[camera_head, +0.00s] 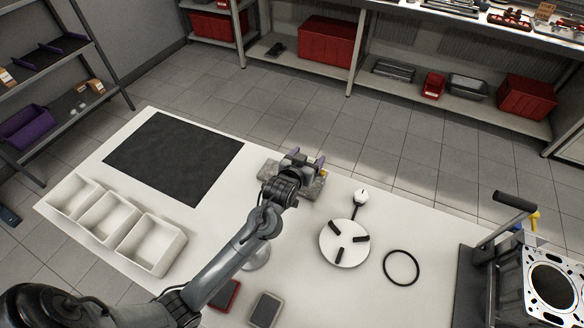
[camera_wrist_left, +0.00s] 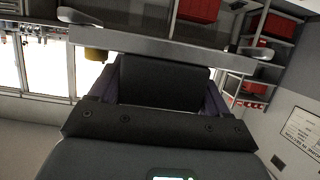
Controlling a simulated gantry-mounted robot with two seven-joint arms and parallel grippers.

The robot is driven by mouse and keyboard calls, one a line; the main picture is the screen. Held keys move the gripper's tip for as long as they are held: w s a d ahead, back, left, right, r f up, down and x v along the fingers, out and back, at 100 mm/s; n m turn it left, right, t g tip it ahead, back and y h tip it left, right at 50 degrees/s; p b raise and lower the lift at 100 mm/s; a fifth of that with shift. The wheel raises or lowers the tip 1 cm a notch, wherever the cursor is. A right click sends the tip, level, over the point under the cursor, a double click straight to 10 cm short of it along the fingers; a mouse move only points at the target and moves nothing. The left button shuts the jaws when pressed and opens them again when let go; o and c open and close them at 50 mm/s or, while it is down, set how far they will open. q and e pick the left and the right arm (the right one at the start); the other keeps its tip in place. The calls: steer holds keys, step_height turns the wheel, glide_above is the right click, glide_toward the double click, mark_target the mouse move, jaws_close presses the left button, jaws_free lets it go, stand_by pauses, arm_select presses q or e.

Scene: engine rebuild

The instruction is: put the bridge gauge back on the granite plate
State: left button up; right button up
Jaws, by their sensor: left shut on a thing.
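My left gripper (camera_head: 304,162) is over the granite plate (camera_head: 310,190), a grey speckled block near the far edge of the white table. My arm and wrist cover much of the plate. In the left wrist view a silver bar with rounded ends, which looks like the bridge gauge (camera_wrist_left: 160,45), lies across the far end of my gripper, with a brass knob (camera_wrist_left: 95,54) at its left. The purple-sided gripper is shut on it. I cannot tell whether the gauge touches the plate. My right gripper is not in view.
A white round fixture (camera_head: 344,254) with dark pads, a dial-like tool (camera_head: 360,197) and a black ring (camera_head: 401,267) lie to the right. White bins (camera_head: 150,245) and a dark mat (camera_head: 172,157) are on the left. An engine block (camera_head: 552,285) stands at far right.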

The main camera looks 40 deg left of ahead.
arm_select(q)
steer(key=a+f, duration=0.1)
steer(key=a, duration=0.1)
steer(key=a+f, duration=0.2)
steer(key=a, duration=0.1)
steer(key=shift+a+f+b, duration=0.2)
steer(key=shift+a+b, duration=0.1)
steer(key=shift+b, duration=0.05)
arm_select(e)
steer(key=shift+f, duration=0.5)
arm_select(q)
steer(key=shift+s+f+b, duration=0.1)
steer(key=shift+f+b, duration=0.35)
steer(key=shift+f, duration=1.5)
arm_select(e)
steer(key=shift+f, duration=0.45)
arm_select(q)
steer(key=o, duration=1.4)
steer(key=shift+f, duration=0.15)
steer(key=shift+o, duration=0.2)
